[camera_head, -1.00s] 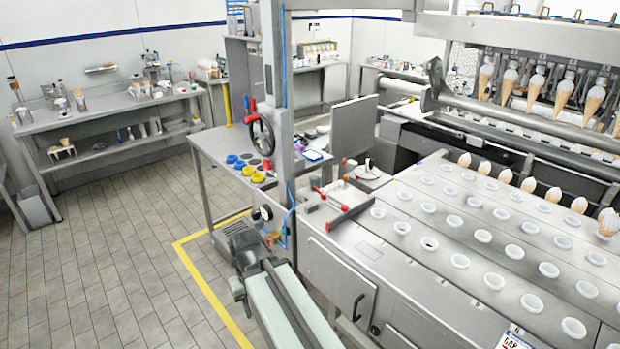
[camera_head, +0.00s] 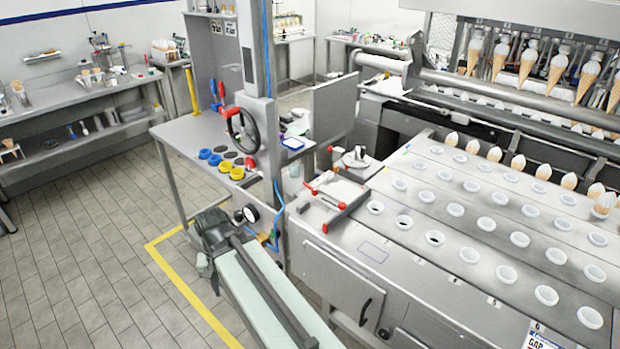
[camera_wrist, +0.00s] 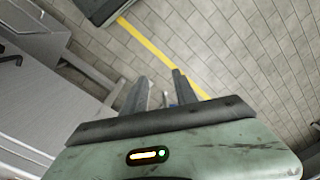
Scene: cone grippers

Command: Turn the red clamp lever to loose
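A flat metal clamp fixture (camera_head: 350,192) sits at the left end of the cone machine's top in the head view. A thin red lever (camera_head: 328,200) lies across its left side, with red ends. The lever is small there, and its exact setting is hard to tell. My pale green arm (camera_head: 262,300) reaches up from the bottom of the head view, below and left of the fixture. My gripper (camera_wrist: 159,78) shows in the wrist view with two dark fingers apart and nothing held between them. It points at the floor. The lever is not in the wrist view.
A side table holds a handwheel (camera_head: 242,130) and blue and yellow cups (camera_head: 237,173). A cabinet door with a dark handle (camera_head: 366,311) fronts the machine. Cups and cones fill its top. Tiled floor (camera_head: 85,270) with a yellow line (camera_head: 190,297) is free at left.

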